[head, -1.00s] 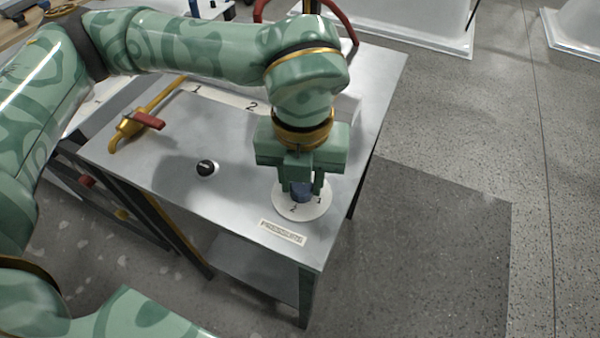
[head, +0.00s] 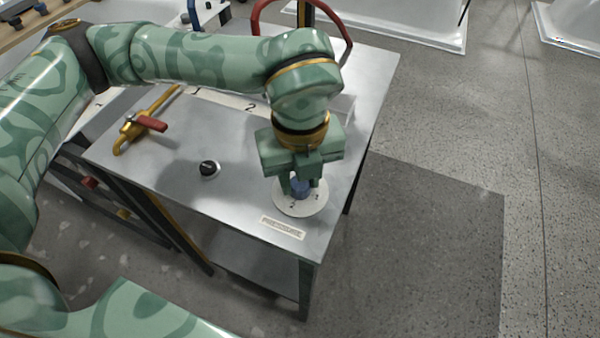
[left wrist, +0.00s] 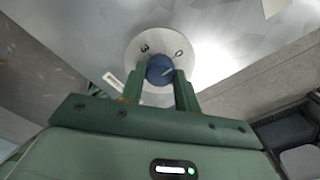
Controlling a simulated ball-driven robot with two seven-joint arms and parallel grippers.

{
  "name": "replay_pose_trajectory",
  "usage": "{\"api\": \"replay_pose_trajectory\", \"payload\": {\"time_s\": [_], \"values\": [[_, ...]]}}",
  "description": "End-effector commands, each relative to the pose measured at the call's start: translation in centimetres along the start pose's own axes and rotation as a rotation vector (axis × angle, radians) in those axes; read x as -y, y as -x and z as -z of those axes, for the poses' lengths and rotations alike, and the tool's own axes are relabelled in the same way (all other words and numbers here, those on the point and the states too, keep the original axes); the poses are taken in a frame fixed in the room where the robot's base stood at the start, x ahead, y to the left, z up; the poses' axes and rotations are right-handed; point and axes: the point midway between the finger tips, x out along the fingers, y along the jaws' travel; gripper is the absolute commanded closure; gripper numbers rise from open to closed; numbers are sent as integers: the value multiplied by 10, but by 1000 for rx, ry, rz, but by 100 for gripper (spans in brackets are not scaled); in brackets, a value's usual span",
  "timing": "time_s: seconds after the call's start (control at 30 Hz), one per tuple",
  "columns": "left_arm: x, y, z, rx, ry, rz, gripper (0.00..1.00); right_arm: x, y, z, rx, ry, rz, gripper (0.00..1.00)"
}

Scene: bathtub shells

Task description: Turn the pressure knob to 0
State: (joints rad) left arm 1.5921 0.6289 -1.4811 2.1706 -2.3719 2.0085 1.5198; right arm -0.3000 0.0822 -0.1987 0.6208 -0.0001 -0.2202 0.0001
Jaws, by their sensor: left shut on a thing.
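The pressure knob (head: 299,188) is blue and sits on a round white dial (head: 312,207) with printed numbers, near the front right corner of the metal table. My left gripper (head: 301,187) comes down from above and is shut on the knob. In the left wrist view the knob (left wrist: 160,69) sits between the two fingers (left wrist: 160,88). A light line shows on the knob's top. On the dial there (left wrist: 134,50), a 3 shows at the upper left and a 0 at the upper right. My right gripper is not in view.
A PRESSURE label (head: 283,227) lies in front of the dial. A small black knob (head: 208,168) and a yellow pipe with a red lever (head: 150,123) stand to the left on the table (head: 240,190). A red hose (head: 340,22) arches behind. Grey floor is open at the right.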

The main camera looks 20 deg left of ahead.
Motion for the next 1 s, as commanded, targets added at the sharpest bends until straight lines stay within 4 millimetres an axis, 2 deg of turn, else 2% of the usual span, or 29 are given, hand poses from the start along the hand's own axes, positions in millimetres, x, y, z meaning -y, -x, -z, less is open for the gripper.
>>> {"api": "replay_pose_trajectory", "payload": {"time_s": [0.17,0.2,0.27,0.53,0.67,0.77,1.0], "values": [[1,2,-2,5,3,7,91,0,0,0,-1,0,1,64],[1,2,-2,5,3,7,63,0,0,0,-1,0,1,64],[1,2,-2,5,3,6,46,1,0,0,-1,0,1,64],[0,1,-1,2,0,2,46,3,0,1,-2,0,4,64],[0,12,-1,4,0,4,46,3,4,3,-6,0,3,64],[0,31,0,6,-1,5,46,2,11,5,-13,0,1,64],[0,99,-1,9,1,8,46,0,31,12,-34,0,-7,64]]}}
